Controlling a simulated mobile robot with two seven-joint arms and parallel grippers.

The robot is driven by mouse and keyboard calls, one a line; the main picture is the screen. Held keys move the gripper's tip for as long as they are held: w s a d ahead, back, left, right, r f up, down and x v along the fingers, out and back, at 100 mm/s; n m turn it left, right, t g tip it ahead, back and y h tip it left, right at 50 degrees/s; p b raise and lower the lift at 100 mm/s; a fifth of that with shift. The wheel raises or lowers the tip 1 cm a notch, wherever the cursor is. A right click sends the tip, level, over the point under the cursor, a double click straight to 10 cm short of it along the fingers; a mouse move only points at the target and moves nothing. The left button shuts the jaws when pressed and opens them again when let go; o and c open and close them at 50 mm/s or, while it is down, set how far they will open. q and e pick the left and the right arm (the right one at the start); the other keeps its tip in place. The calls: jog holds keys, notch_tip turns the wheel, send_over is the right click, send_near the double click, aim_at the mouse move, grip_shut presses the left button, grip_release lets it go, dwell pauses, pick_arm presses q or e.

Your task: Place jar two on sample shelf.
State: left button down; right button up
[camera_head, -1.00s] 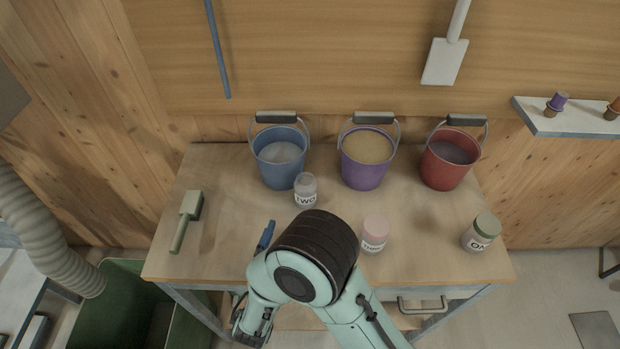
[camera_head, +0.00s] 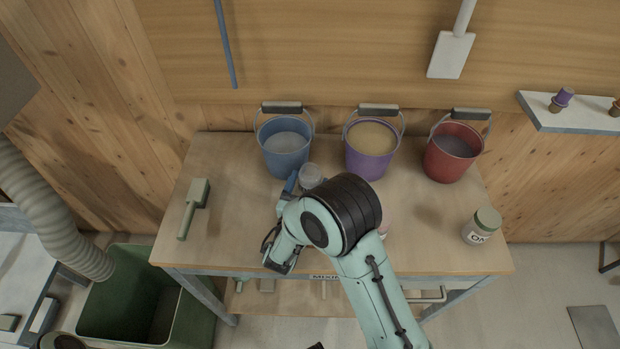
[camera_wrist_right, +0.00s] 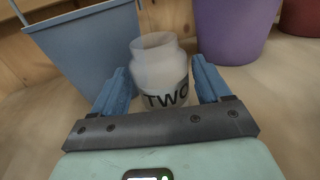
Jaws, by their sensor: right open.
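Jar two (camera_head: 311,174), a clear jar labelled TWO, stands upright on the table in front of the blue bucket. The right wrist view shows this jar (camera_wrist_right: 160,65) between the two blue fingers of my right gripper (camera_wrist_right: 162,85). The gripper is open, with the fingers on either side of the jar. In the head view my right gripper (camera_head: 291,183) is at the jar's left and partly hidden by my own arm. A pale wall shelf (camera_head: 573,119), likely the sample shelf, is at the far right. My left gripper is not in view.
Blue (camera_head: 285,155), purple (camera_head: 368,163) and red (camera_head: 448,166) buckets line the table's back. A pink-lidded jar (camera_head: 387,218) is mostly behind my arm. Jar one (camera_head: 480,226) stands at the right. A brush (camera_head: 192,210) lies left. Small corked items (camera_head: 561,100) stand on the shelf.

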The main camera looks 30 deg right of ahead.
jog(key=shift+w+d, duration=0.35)
jog(key=c, duration=0.9)
jog(key=shift+r, duration=0.1)
